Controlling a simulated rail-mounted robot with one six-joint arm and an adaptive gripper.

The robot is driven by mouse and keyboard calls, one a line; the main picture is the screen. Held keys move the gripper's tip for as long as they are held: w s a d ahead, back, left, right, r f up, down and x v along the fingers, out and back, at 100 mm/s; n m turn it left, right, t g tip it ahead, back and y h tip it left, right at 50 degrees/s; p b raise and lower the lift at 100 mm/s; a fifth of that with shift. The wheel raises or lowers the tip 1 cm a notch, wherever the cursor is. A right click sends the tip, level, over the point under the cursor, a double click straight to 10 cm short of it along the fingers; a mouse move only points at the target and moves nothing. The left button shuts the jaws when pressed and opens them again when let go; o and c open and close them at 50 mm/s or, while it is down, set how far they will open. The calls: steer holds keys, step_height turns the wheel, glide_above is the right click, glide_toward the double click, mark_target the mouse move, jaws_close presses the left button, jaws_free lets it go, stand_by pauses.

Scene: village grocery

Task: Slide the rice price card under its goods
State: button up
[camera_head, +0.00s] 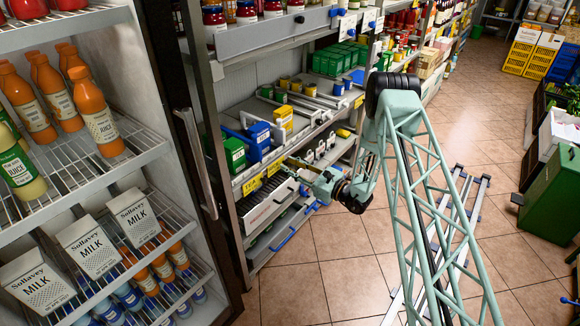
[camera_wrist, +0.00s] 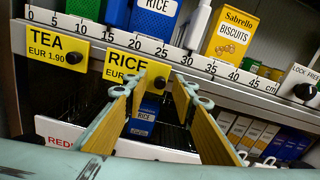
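The yellow RICE price card (camera_wrist: 124,66) with a black knob (camera_wrist: 160,83) hangs on the ruled shelf rail in the wrist view. The blue RICE box (camera_wrist: 153,20) stands on the shelf above. The card sits below it, its left end reaching left of the box's left side. The blue box also shows in the head view (camera_head: 257,140). My gripper (camera_wrist: 155,94) is open, with the knob showing between its two fingertips; contact cannot be told. My gripper also shows near the rail in the head view (camera_head: 297,166).
A yellow TEA card (camera_wrist: 52,50) with its own knob hangs to the left. A yellow Sabrello biscuits box (camera_wrist: 230,35) stands to the right. The lower shelf holds several cartons (camera_wrist: 262,138). An open fridge (camera_head: 95,175) stands left.

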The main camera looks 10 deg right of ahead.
steer(key=shift+s+d, duration=0.1)
steer(key=shift+d, duration=0.05)
steer(key=v, duration=1.1)
steer(key=shift+s+d, duration=0.15)
steer(key=shift+s, duration=0.15)
steer(key=shift+r, duration=0.1)
steer(key=s+a+r+n+g+y, duration=0.1)
steer(key=s+a+r+n+g, duration=0.3)
steer(key=r, duration=0.6)
steer(key=s+a+r+n+g+y, duration=0.1)
steer(key=s+a+r+n+g, duration=0.2)
steer(key=s+a+r, duration=0.55)
steer(key=s+a+r+n+g+y, duration=0.1)
steer(key=s+a+r+n+g, duration=0.25)
steer(key=r, duration=0.75)
steer(key=s+a+r+n+g+h, duration=0.1)
steer(key=s+r+n+g+h, duration=0.15)
steer(key=s+r, duration=0.5)
steer(key=s+a+r+n+g+h, duration=0.15)
steer(key=s+r+n, duration=0.25)
steer(key=s, duration=0.7)
steer(key=s+d+r+n+t+h, duration=0.2)
steer(key=s+d+r+n+h, duration=0.2)
steer(key=s+d, duration=0.4)
steer(key=s+d+r+n+t+h, duration=0.3)
steer(key=s+d+h, duration=0.4)
steer(key=s, duration=1.2)
steer(key=shift+s+d+r+n+h, duration=0.15)
steer(key=shift+d+r+n+h, duration=0.15)
steer(key=shift+d+r+n, duration=0.55)
